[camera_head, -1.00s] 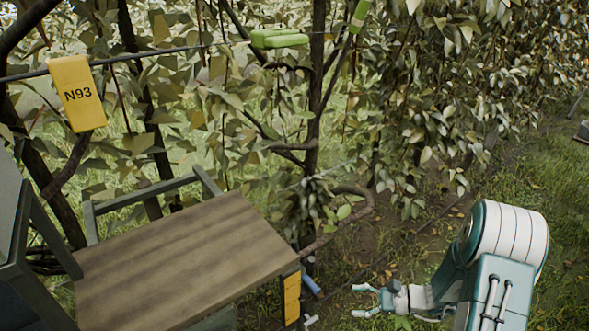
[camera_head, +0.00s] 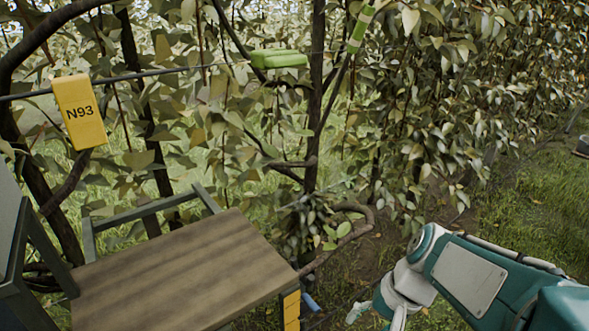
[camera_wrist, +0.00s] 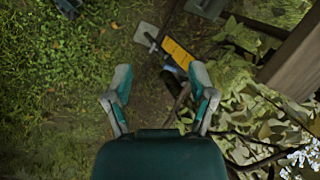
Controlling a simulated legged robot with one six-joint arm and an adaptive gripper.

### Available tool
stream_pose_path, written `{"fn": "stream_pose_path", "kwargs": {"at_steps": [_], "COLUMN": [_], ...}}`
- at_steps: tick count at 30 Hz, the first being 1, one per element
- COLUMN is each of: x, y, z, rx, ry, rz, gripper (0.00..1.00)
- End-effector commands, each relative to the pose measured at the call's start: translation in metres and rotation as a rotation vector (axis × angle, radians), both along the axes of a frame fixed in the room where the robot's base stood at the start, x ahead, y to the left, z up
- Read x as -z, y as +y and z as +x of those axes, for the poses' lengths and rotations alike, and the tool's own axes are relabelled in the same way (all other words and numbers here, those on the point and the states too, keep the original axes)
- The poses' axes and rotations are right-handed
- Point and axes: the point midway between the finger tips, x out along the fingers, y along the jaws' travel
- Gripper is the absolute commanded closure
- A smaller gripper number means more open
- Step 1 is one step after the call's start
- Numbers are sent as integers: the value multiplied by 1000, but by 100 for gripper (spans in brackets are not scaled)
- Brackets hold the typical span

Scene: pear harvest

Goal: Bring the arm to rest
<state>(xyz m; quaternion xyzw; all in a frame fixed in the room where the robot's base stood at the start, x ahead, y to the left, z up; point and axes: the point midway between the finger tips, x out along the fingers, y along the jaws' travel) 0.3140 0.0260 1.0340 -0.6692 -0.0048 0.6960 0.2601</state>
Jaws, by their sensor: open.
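My arm (camera_head: 470,275) is at the lower right of the head view, a white and teal limb bent at its elbow. Its outer end runs down past the bottom edge, so my gripper is mostly cut off there. In the wrist view my gripper (camera_wrist: 160,92) shows two teal and grey fingers spread wide apart. It is open and nothing is between the fingers. Grass and bare soil lie below it.
A wooden-topped table (camera_head: 175,275) stands at the lower left, with a yellow-marked post (camera_head: 291,310) at its right corner. A yellow N93 tag (camera_head: 80,112) hangs on a wire. Leafy trees fill the back. Open grass (camera_head: 535,200) lies at the right.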

Motion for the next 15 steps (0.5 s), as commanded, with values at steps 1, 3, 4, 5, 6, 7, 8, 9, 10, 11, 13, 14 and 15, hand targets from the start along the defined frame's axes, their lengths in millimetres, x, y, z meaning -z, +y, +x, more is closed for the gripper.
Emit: {"fn": "stream_pose_path", "kwargs": {"at_steps": [1,3,4,5,6,7,8,9,10,11,13,14,15], "x": [-9,-19,-23,-27,-32,-36,-40,-45,-49,-52,-60,-62,-65], "y": [0,-3,-4,-6,-8,-9,-11,-13,-14,-16,-19,-20,-22], "z": [-7,-16,-20,-24,-29,-32,-36,-41,-44,-47,-54,-56,-58], "rx": [-31,-71,-87,-104,-124,-140,-155,-174,-188,-201,-227,-236,-246], "ry": [-51,-116,-145,-172,-211,-240,-269,-308,-338,-365,-425,-446,-469], "rz": [-44,-107,-134,-161,-196,-223,-249,-284,-308,-331,-383,-400,-420], "gripper": [28,28,28,28,28,28,28,28,28,28,28,28,28]}}
